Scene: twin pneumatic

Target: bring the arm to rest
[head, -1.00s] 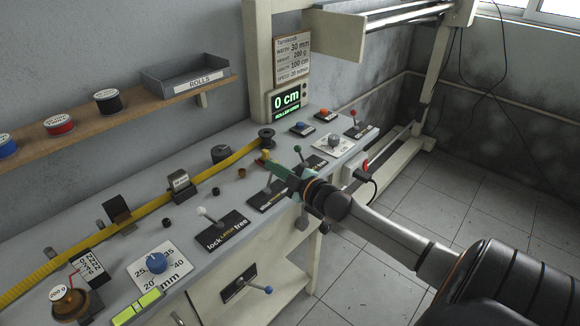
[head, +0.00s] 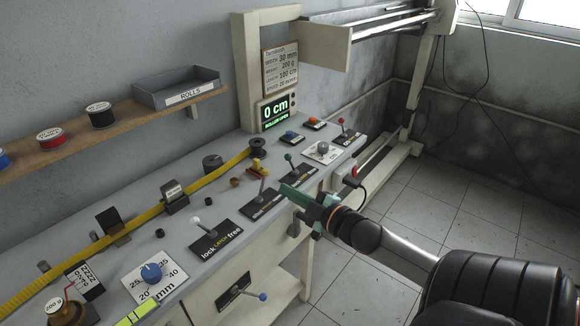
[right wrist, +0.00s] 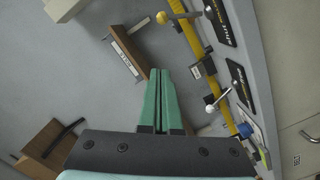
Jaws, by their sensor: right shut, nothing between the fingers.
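My right gripper (head: 290,196) has green fingers and is shut and empty. In the head view it hovers at the front edge of the grey bench (head: 118,262), beside the levers on their black plates. In the right wrist view its two green fingers (right wrist: 158,80) lie side by side with nothing held between them. My right arm comes in from the lower right. My left gripper is not in view.
A yellow strap (head: 75,264) runs along the bench. Near the gripper stand a yellow-topped lever (head: 261,178), a green-topped lever (head: 289,160) and a white-knobbed latch lever (head: 200,224). A display (head: 276,110) reads 0 cm, roller open. The tiled floor at right is clear.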

